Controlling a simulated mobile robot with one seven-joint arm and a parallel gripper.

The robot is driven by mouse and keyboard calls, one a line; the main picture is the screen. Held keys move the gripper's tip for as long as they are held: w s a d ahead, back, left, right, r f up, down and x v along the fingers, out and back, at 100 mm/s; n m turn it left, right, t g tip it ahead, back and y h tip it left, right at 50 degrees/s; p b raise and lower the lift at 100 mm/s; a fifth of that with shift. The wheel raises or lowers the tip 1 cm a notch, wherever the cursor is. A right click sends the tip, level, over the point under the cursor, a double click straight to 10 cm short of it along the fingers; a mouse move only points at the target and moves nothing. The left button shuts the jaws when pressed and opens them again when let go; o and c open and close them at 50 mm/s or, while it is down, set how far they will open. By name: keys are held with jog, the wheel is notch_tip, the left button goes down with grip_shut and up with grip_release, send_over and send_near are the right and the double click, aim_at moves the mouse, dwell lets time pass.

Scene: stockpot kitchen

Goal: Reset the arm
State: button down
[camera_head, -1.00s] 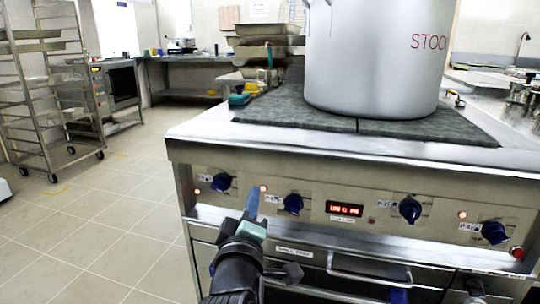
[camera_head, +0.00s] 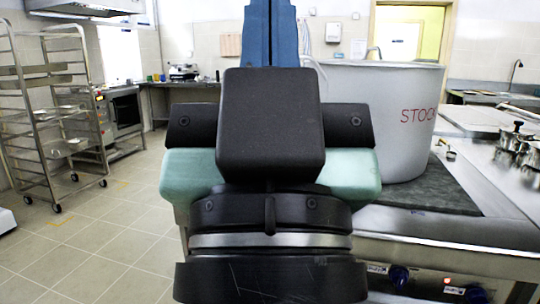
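My gripper (camera_head: 271,30) is raised upright close in front of the camera and fills the middle of the head view. Its two blue fingers point up and lie side by side with only a thin seam between them. They look shut, with nothing seen between them. The fingertips run out of the top of the picture. The black and green gripper body and wrist hide much of the stove and the left part of the stockpot.
A large grey stockpot (camera_head: 395,100) stands on the dark stove top (camera_head: 440,195) behind my gripper at right. Blue stove knobs (camera_head: 399,277) show at lower right. Metal pans (camera_head: 515,140) stand at far right. A wheeled rack (camera_head: 50,120) and an oven (camera_head: 122,115) are at left, with clear tiled floor.

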notch_tip(320, 180, up, 27)
jog(key=p, duration=2.4)
jog(key=shift+p, duration=0.4)
jog(key=shift+r, duration=0.1)
